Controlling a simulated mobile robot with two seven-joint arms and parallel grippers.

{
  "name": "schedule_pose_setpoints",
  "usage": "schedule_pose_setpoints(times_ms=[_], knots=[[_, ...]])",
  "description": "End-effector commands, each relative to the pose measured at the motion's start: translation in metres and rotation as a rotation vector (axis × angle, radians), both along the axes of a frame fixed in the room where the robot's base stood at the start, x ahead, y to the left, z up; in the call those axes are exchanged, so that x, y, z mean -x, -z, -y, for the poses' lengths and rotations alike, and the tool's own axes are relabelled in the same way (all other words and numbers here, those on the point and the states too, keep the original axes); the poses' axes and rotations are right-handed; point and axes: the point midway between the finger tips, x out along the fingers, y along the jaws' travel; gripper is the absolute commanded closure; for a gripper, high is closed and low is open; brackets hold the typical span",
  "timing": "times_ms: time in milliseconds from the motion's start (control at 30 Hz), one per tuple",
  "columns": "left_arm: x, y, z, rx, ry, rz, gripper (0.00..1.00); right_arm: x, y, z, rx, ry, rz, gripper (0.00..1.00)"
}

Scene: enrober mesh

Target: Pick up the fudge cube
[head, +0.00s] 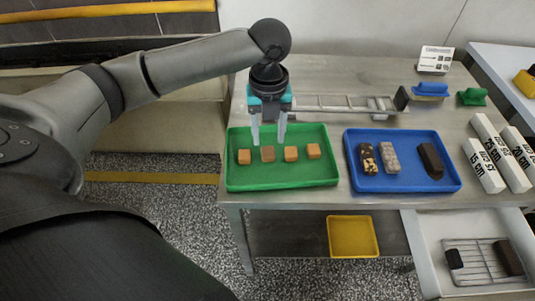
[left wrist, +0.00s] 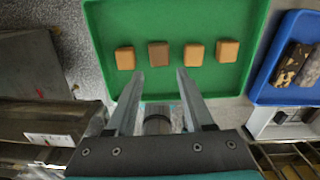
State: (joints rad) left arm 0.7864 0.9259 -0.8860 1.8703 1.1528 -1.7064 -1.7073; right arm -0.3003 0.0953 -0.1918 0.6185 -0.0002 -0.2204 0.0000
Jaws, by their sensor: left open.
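Several small brown fudge cubes stand in a row, spaced apart, in a green tray (head: 285,181). From left to right in the head view they include a tan cube (head: 244,157), a darker brown cube (head: 267,154), a tan cube (head: 291,154) and another tan cube (head: 313,151). My left gripper (head: 268,142) points down over the tray, open and empty. In the left wrist view the darker cube (left wrist: 158,54) lies just beyond and between the fingertips (left wrist: 160,76), not held. My right gripper is not in view.
A blue tray (head: 405,185) with chocolate bars stands to the right of the green one. Behind lie a metal rack (head: 330,102), a blue brush (head: 430,90) and a green one (head: 472,96). White labelled blocks (head: 485,165) stand at the right. A yellow tray (head: 352,237) sits below.

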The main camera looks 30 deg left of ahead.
Motion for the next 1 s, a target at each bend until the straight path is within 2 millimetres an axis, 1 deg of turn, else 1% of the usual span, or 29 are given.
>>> schedule_pose_setpoints(times_ms=[33,233,367,500,567,633,800,867,1000], knots=[[0.0,0.006,0.0,0.0,0.0,-0.003,0.47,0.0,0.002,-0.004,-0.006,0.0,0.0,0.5],[-0.001,0.015,-0.001,-0.001,-0.001,-0.001,0.47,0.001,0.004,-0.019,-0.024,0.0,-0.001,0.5],[-0.004,0.031,-0.003,0.0,-0.001,-0.003,0.47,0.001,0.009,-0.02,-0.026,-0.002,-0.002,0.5],[-0.006,0.053,-0.005,0.0,0.0,-0.003,0.47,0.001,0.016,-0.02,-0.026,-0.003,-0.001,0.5],[-0.006,0.059,-0.005,-0.001,0.001,-0.002,0.47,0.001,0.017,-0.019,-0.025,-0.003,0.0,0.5],[-0.006,0.062,-0.005,-0.001,0.001,-0.001,0.47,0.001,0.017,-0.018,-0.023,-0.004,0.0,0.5],[-0.006,0.061,-0.005,-0.001,0.001,0.001,0.47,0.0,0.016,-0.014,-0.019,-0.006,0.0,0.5],[-0.006,0.061,-0.005,-0.001,0.001,0.001,0.53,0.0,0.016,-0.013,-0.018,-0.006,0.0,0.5],[-0.006,0.061,-0.005,-0.001,0.0,0.001,0.69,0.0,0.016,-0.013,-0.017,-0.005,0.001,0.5]])
